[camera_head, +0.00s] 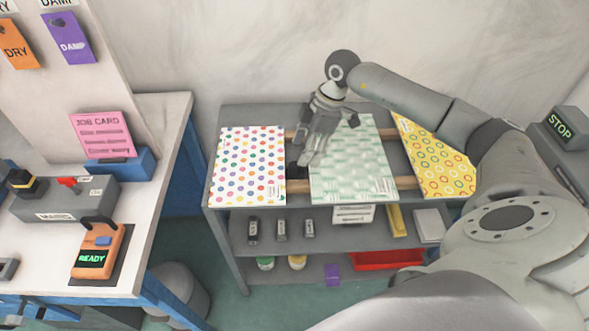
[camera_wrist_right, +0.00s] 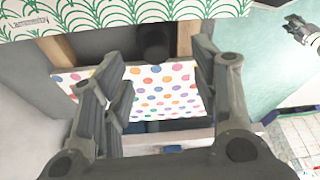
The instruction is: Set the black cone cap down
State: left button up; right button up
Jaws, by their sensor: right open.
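My right gripper (camera_head: 311,155) hangs over the grey rack, at the gap between the dotted sheet and the green patterned sheet. In the right wrist view its fingers (camera_wrist_right: 157,62) are spread wide with nothing between them. A dark, rounded thing, likely the black cone cap (camera_wrist_right: 153,40), stands between two wooden rails beyond the fingertips, apart from them. In the head view a dark patch (camera_head: 297,172) shows in that gap, partly hidden by the gripper. Another gripper, likely my left (camera_wrist_right: 294,28), is small at the wrist view's upper right; its jaws are unclear.
The rack (camera_head: 232,118) carries a dotted sheet (camera_head: 247,168), a green sheet (camera_head: 352,165) and a yellow ringed sheet (camera_head: 433,158) across wooden rails. Lower shelves hold small items and a red tray (camera_head: 388,260). A white workbench (camera_head: 160,180) stands left; a STOP box (camera_head: 560,125) is right.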

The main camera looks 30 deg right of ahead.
aim_at(295, 165)
jog(key=shift+w+a+p+x, duration=0.15)
jog(key=shift+p+x, duration=0.1)
jog(key=shift+x, duration=0.8)
jog(key=shift+w+p+x, duration=0.15)
jog(key=shift+p+x, duration=0.1)
jog(key=shift+x, duration=0.8)
jog(key=shift+w+a+p+x, duration=0.15)
jog(key=shift+p+x, duration=0.1)
jog(key=shift+x, duration=0.75)
jog(key=shift+d+r, duration=0.1)
jog(key=shift+c, duration=0.4)
jog(key=c, duration=0.9)
jog(key=shift+r, duration=0.1)
